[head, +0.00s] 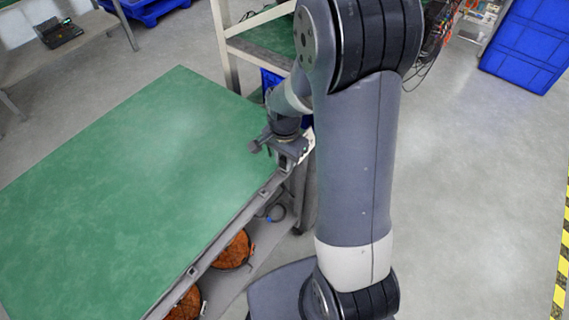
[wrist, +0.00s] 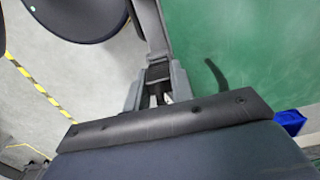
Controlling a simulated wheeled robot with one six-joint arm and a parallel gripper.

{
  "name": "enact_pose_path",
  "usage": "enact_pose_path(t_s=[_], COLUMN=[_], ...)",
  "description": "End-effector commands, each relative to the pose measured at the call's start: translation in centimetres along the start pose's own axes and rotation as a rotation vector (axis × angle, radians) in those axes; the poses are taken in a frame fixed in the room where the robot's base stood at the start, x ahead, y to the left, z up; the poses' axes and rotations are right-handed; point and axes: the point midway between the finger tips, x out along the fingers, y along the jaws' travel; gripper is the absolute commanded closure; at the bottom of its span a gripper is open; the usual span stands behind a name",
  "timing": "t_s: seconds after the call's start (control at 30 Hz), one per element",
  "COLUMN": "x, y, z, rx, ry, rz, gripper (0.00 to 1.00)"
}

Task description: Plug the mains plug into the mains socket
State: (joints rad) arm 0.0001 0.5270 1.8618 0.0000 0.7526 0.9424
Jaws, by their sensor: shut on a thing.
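My gripper (head: 288,160) is at the right-hand edge of the green-topped bench (head: 130,170), over the grey rail that runs along that edge. In the wrist view my gripper (wrist: 157,84) has its two grey fingers closed on a small dark thing (wrist: 158,72), which looks like the mains plug. The fingers hide most of it. The grey rail (wrist: 150,28) lies just beyond the fingertips. I cannot make out the mains socket for certain; small grey fittings (head: 192,271) sit along the rail. Whether the plug touches a socket cannot be told.
A short dark curved strip (wrist: 215,75) shows over the green top. A dark cable with a blue part (head: 272,212) and orange-brown round reels (head: 235,250) are under the bench. A cream-framed rack (head: 255,40) stands behind. Blue crates (head: 528,42) are at back right. Floor at right is clear.

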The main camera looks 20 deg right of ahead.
Motion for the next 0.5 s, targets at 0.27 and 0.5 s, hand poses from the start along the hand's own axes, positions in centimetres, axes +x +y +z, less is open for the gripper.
enact_pose_path(t_s=[0.27,0.5], x=[-1.3,-2.3], y=[0.0,0.0], z=[0.0,0.0], rx=[0.000,0.000], ry=[0.000,0.000], rz=[0.000,0.000], gripper=[1.00,1.00])
